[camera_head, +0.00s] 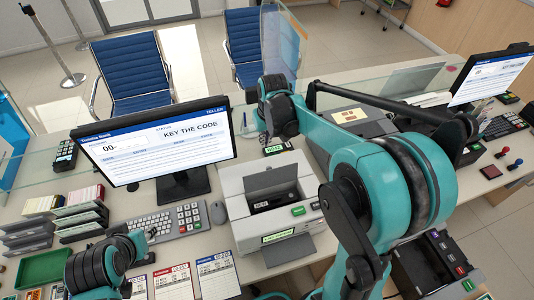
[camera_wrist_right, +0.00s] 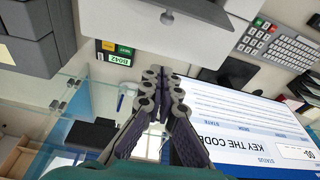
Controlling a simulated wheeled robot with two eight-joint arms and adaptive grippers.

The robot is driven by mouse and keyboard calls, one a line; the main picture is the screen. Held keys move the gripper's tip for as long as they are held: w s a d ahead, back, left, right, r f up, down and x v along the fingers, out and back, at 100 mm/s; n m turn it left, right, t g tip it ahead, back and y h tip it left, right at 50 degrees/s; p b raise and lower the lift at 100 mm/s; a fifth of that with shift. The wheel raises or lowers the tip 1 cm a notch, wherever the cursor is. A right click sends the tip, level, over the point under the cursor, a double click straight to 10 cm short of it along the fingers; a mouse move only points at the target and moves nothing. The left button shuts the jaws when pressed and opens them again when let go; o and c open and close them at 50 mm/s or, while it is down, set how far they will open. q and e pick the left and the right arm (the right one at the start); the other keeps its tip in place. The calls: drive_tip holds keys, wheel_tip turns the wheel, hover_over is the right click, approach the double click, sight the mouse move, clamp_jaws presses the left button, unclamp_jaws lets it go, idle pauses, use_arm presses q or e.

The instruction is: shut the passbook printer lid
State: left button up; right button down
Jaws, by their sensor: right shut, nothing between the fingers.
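The passbook printer (camera_head: 236,207) is a pale grey box on the counter, right of the keyboard. My right gripper (camera_wrist_right: 167,76) is shut and empty, apart from that panel. In the head view its wrist is behind the printer and its fingertips are hidden. My left gripper (camera_head: 146,237) is at lower left, over the keyboard's left end; its fingers are unclear.
A small number display (camera_head: 276,149) sits behind the printer, near a glass screen. A green tray (camera_head: 42,268) and card racks lie at left.

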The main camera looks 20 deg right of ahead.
sight(270, 176)
drive_tip(key=b+x, duration=0.2)
drive_tip(key=x, duration=0.8)
drive_tip(key=shift+w+d+f, duration=0.1)
drive_tip(key=shift+w+f, duration=0.1)
drive_tip(key=shift+f, duration=0.15)
drive_tip(key=s, duration=0.2)
drive_tip(key=s+r, duration=0.1)
drive_tip(key=s, duration=0.1)
drive_tip(key=shift+s+r, duration=0.1)
